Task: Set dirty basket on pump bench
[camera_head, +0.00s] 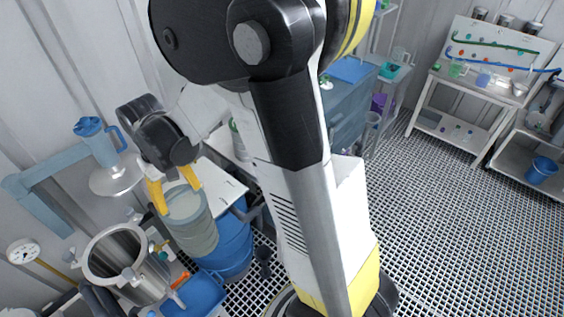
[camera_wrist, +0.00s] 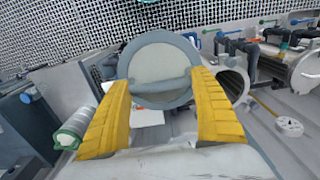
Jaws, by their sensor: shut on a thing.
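My gripper (camera_head: 176,188) has its yellow fingers shut on the rim of the dirty basket (camera_head: 194,228), a grey-green, see-through cylinder. The basket hangs slightly tilted, up and to the right of an open steel vessel (camera_head: 112,262). In the wrist view the basket (camera_wrist: 160,60) shows as a round grey rim with a bar across it, between the fingers. A white worktop (camera_head: 222,182) is behind the gripper, partly hidden by my arm. I cannot tell which bench is the pump bench.
A blue barrel (camera_head: 232,250) and a blue bin (camera_head: 198,295) are below the basket. A blue jug (camera_head: 98,140) stands on a round plate at the left. A white bench (camera_head: 470,88) is at the far right. The grating floor (camera_head: 430,220) is clear on the right.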

